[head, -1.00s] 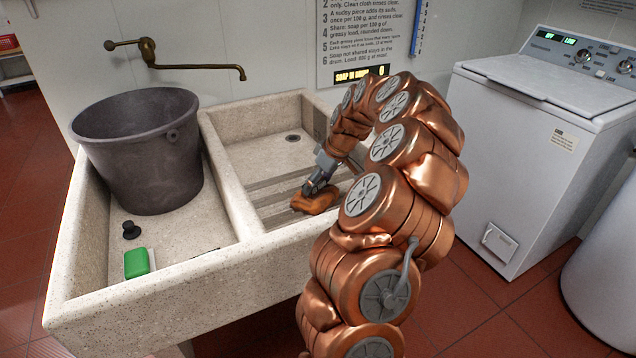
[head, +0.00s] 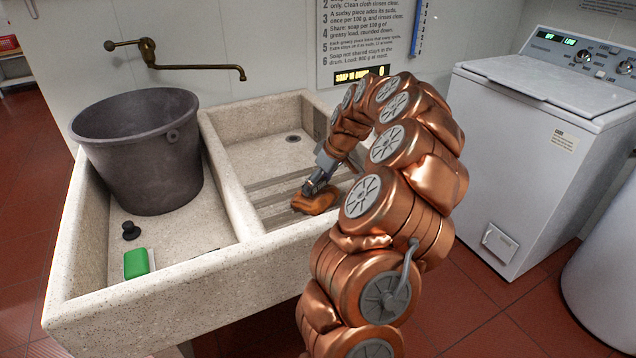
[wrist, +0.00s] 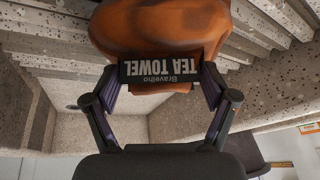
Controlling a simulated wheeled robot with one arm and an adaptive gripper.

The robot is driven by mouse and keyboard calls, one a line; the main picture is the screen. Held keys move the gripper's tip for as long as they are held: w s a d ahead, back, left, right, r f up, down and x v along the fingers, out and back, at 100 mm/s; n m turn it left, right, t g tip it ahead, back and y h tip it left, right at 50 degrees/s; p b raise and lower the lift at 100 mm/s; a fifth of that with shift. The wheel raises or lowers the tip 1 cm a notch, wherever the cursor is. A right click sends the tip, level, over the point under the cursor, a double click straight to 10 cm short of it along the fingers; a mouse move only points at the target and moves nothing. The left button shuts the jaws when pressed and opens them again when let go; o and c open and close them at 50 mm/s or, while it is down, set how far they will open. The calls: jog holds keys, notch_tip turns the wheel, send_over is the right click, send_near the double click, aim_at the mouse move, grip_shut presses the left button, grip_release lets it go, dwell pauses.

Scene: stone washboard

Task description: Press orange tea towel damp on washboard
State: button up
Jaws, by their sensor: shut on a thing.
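The orange tea towel (head: 315,202) is a bunched cloth on the ribbed washboard (head: 262,187) in the right basin of the stone sink. In the wrist view the towel (wrist: 160,28) fills the top middle, with a dark label reading "Bravelho TEA TOWEL" facing me. My gripper (head: 314,187) is shut on the towel from above. In the wrist view both fingers of my gripper (wrist: 160,85) stand at the two ends of the label. The towel lies against the ridges. Its underside is hidden, and I cannot tell how wet it is.
A dark bucket (head: 140,150) stands in the left basin, with a green soap block (head: 136,263) and a black plug (head: 131,230) in front. A brass tap (head: 190,66) reaches over from the wall. A white washing machine (head: 540,140) stands at the right.

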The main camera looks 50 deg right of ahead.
jog(key=shift+r, duration=0.1)
jog(key=shift+r+p, duration=0.7)
jog(key=shift+r, duration=3.2)
